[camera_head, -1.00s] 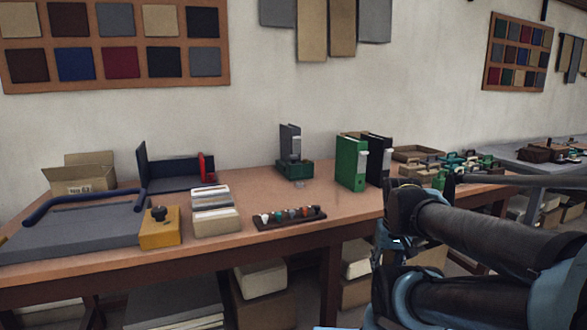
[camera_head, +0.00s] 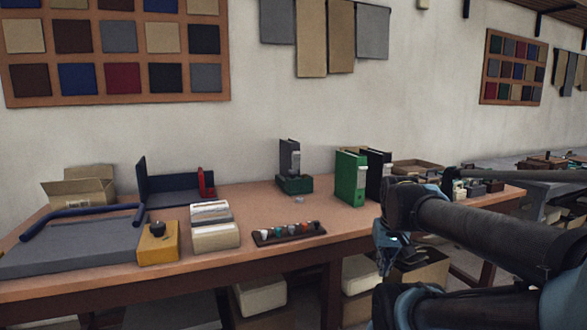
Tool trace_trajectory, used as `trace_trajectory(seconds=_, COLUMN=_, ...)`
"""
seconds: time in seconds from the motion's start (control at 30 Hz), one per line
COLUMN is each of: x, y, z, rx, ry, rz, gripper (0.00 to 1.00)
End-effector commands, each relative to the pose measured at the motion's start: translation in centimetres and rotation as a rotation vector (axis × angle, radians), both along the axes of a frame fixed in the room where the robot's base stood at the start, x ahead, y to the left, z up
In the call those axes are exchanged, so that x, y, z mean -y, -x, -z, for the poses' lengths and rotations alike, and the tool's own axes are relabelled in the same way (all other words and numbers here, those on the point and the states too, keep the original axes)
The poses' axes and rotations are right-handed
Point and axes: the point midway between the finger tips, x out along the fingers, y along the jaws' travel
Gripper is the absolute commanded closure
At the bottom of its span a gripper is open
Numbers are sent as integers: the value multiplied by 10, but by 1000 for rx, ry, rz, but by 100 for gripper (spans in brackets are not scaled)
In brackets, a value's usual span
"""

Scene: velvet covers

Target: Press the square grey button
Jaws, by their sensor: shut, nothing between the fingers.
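I cannot surely pick out a square grey button. A very small grey piece (camera_head: 299,200) lies on the table in front of the small green box; its shape is too small to tell. A yellow box (camera_head: 158,244) with a round dark knob on top stands at the table's front left. A dark strip (camera_head: 289,234) with several coloured round knobs lies at the front middle. My arm's black and blue links fill the lower right. I cannot make out my gripper's fingers, and nothing of mine touches these things.
The brown table (camera_head: 340,215) has clear room around the strip. A green binder (camera_head: 350,179) and a black one stand near my arm. A small green box (camera_head: 294,184) holds a grey file. White-and-beige blocks (camera_head: 215,237) stand beside the yellow box, and a grey slab (camera_head: 75,245) lies left.

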Motion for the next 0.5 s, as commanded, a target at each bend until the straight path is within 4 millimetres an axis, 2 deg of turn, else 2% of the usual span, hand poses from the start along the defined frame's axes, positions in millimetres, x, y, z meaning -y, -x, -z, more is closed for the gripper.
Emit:
trace_trajectory(seconds=0.1, x=-8, y=-31, z=-28, rx=35, ry=-7, rz=-31, gripper=100)
trace_trajectory(seconds=0.5, x=-44, y=-135, z=-107, rx=148, ry=-29, rz=-122, gripper=100)
